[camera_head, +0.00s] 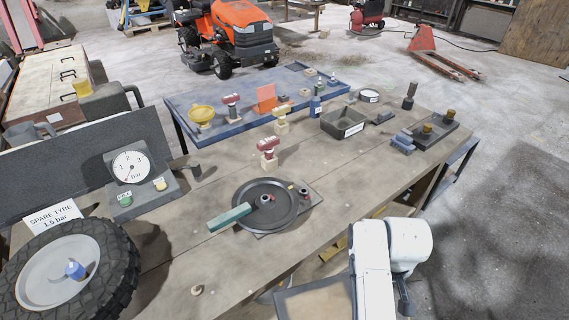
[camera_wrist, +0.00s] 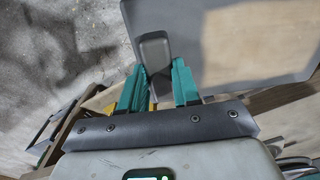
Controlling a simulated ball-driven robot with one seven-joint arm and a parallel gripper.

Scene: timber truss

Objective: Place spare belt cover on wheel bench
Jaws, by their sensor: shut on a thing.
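In the wrist view, my gripper (camera_wrist: 160,75) has its two teal fingers on either side of a dark grey block-like handle. The handle stands on a flat grey panel, which looks like the belt cover (camera_wrist: 225,45); its far part runs out of the picture. My gripper is hidden in the head view, behind my white arm at the lower right. The wooden bench (camera_head: 340,190) fills the middle of the head view. A dark round wheel (camera_head: 285,215) lies flat on it, with a teal bar across its left side.
A pressure gauge (camera_head: 130,166) and a spare tyre sign (camera_head: 52,216) stand at the left. Bare wood shows right of the wheel.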

